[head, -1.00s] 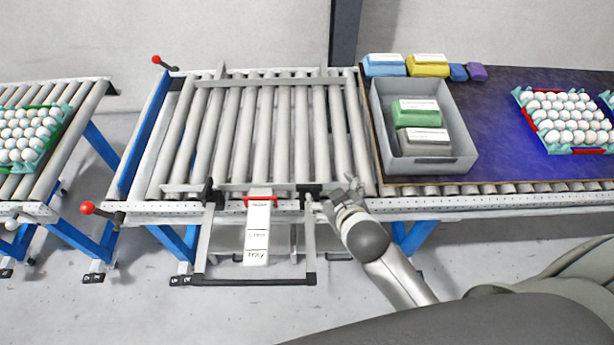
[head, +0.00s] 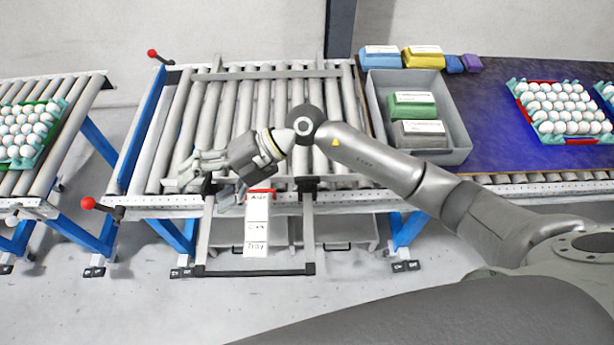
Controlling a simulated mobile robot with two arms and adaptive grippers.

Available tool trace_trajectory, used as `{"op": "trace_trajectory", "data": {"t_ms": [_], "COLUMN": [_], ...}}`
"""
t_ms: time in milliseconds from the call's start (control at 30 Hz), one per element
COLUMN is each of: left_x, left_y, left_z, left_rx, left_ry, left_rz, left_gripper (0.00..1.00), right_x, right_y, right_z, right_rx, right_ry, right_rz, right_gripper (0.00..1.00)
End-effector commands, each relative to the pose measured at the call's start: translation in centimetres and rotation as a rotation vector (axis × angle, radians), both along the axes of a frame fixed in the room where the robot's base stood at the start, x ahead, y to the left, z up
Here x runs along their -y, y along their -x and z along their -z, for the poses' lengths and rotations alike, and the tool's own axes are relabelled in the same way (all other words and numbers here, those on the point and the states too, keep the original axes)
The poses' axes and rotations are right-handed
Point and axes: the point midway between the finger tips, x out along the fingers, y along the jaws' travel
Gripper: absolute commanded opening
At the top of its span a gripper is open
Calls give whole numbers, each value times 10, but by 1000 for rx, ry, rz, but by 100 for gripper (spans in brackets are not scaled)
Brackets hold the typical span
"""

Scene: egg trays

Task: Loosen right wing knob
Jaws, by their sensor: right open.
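The sliding frame's front bar has two black clamp blocks, a right one (head: 307,184) and a left one (head: 205,187). The right block is uncovered, but a wing knob on it is too small to make out. My right arm reaches in from the right, across the rollers. My right gripper (head: 187,172) is open and empty, over the front end of the rollers next to the left block, well left of the right block. Whether it touches anything there I cannot tell. My left gripper is not in view.
A white label strip with a red top (head: 259,215) hangs between the blocks. Two red-ball levers (head: 88,203) stick out at left. A grey bin (head: 455,155) with packets stands right. Egg trays (head: 548,137) lie at both sides.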

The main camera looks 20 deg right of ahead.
Motion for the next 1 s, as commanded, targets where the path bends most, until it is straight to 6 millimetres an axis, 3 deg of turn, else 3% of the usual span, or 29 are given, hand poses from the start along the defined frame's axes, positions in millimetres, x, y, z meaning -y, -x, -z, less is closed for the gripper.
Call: {"op": "trace_trajectory", "data": {"t_ms": [100,200,300,433,533,667,1000], "left_x": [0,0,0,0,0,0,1], "left_y": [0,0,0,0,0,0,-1], "left_z": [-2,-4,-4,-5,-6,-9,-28], "left_rx": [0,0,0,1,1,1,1], "left_ry": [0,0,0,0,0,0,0], "left_rz": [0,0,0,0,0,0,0], "left_gripper": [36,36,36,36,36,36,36], "right_x": [50,104,156,202,217,221,220], "right_y": [-14,-31,-46,-58,-62,-62,-61], "right_z": [39,60,66,63,61,69,130], "right_rx": [15,9,-4,-23,-31,-36,-38], "right_ry": [343,620,847,1037,1102,1118,1114], "right_rz": [-49,-39,3,60,84,88,85], "right_gripper": [82,82,82,82,82,82,82]}}
